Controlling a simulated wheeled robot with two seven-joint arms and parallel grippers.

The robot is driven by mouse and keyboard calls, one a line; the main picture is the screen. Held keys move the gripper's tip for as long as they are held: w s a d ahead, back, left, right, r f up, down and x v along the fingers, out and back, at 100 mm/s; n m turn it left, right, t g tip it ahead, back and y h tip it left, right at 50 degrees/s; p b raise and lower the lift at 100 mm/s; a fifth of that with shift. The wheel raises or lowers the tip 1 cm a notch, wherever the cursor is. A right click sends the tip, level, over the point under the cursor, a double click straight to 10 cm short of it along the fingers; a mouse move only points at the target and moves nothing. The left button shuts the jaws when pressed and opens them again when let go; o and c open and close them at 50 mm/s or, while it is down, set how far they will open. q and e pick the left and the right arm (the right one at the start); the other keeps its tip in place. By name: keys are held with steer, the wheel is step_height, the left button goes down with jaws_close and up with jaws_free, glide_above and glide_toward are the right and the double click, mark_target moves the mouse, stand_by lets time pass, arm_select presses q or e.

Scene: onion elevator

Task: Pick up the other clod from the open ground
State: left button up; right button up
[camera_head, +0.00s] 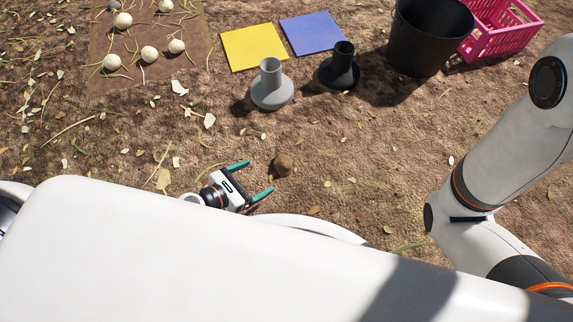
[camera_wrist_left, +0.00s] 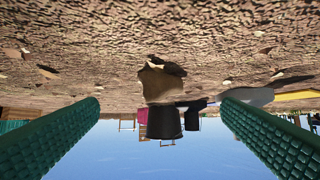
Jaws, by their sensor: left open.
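A brown clod (camera_head: 283,165) lies on the open ground in the head view, just beyond my left gripper's fingertips. My left gripper (camera_head: 259,177) is low near the ground, its two teal fingers apart and pointing toward the clod, with nothing between them. In the left wrist view, which is upside down, the clod (camera_wrist_left: 160,84) lies centred ahead between the two fingers, apart from both. My right arm comes in at the right of the head view; its gripper is out of the picture.
A grey funnel-shaped piece (camera_head: 271,90) and a black one (camera_head: 341,69) stand beyond the clod. Behind are a yellow mat (camera_head: 254,47), a blue mat (camera_head: 312,33), a black bucket (camera_head: 428,38) and a pink crate (camera_head: 500,32). Several onions (camera_head: 149,54) lie upper left. Ground around the clod is clear.

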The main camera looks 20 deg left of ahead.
mark_target(277, 167)
arm_select(q)
steer(key=x, duration=0.5)
steer(key=shift+w+d, duration=0.15)
steer(key=shift+w, duration=0.2)
steer(key=b+x, duration=0.1)
steer(key=x, duration=0.4)
steer(key=shift+w+f+b, duration=0.1)
steer(key=shift+f+b, duration=0.05)
steer(key=shift+b, duration=0.15)
steer(key=shift+c, duration=0.2)
